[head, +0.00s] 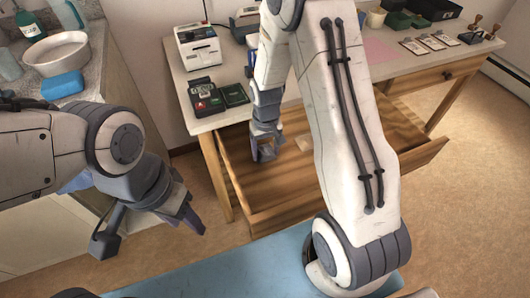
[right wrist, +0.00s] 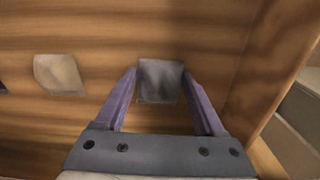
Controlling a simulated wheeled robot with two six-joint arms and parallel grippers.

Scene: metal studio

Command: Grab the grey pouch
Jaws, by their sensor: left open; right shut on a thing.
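The grey pouch (right wrist: 160,80) is between the two fingers of my right gripper (right wrist: 160,98) in the right wrist view, inside a wooden drawer. The fingers touch its sides and are shut on it. In the head view my right gripper (head: 265,150) reaches down into the open drawer (head: 262,204), and the pouch is mostly hidden there by the fingers. My left gripper (head: 150,236) is open and empty, out in front of the counter and left of the drawer.
A beige packet (right wrist: 58,75) lies on the drawer floor left of the pouch. The drawer's side wall stands close on the right. Above the drawer, the desk (head: 382,68) holds a card terminal (head: 207,97), a printer-like machine (head: 198,46) and stamps. A sink counter is at left.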

